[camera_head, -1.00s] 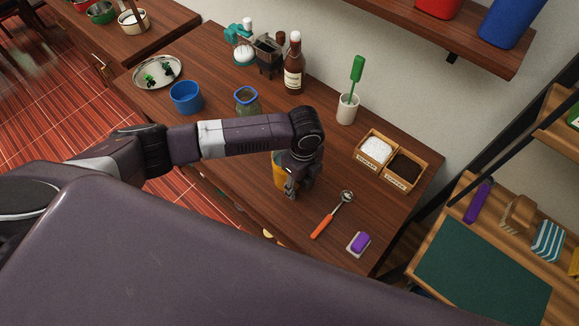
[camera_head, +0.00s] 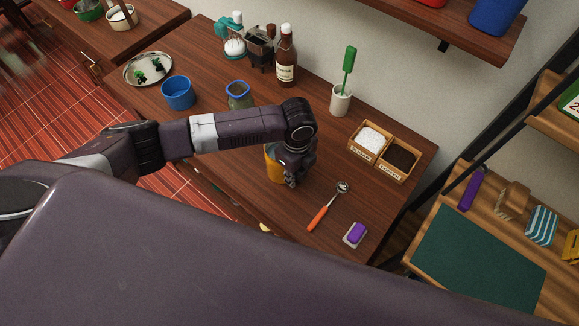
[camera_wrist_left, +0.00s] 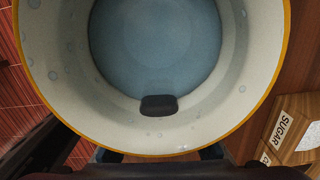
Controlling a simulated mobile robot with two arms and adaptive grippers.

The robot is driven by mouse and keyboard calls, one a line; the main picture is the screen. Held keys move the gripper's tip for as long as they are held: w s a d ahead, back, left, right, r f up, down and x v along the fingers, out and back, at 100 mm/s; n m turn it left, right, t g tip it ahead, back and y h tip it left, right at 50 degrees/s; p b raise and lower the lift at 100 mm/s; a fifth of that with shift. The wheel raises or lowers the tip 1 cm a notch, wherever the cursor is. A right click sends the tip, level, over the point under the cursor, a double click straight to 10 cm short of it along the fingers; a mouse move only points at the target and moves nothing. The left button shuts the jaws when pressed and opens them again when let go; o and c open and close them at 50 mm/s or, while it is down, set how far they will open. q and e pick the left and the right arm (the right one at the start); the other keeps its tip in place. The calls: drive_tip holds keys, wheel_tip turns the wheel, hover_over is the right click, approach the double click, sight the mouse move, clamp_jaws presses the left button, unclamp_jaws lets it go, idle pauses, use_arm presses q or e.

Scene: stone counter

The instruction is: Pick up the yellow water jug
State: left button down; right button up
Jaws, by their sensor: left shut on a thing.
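The yellow water jug (camera_head: 272,168) stands on the wooden counter near its front edge, partly hidden behind my left gripper (camera_head: 291,181). In the left wrist view the jug (camera_wrist_left: 60,105) fills most of the picture, seen from above with a yellow rim, pale inside wall and bluish water. One dark fingertip shows inside the jug, against the near wall. Parts of the gripper show outside the rim below. My left gripper is shut on the jug's wall. I cannot tell whether the jug's base touches the counter. My right gripper is not in view.
An orange-handled spoon (camera_head: 319,216) and a purple sponge (camera_head: 356,232) lie right of the jug. Sugar and coffee boxes (camera_head: 397,159) stand further back.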

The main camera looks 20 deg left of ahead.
use_arm(q)
drive_tip(key=shift+w+r, duration=0.1)
drive_tip(key=shift+r, duration=0.1)
wheel_tip(320, 180, up, 20)
drive_tip(key=b, duration=0.3)
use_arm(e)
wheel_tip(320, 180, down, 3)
use_arm(q)
drive_tip(key=shift+d+f, duration=0.1)
drive_tip(key=shift+f, duration=0.1)
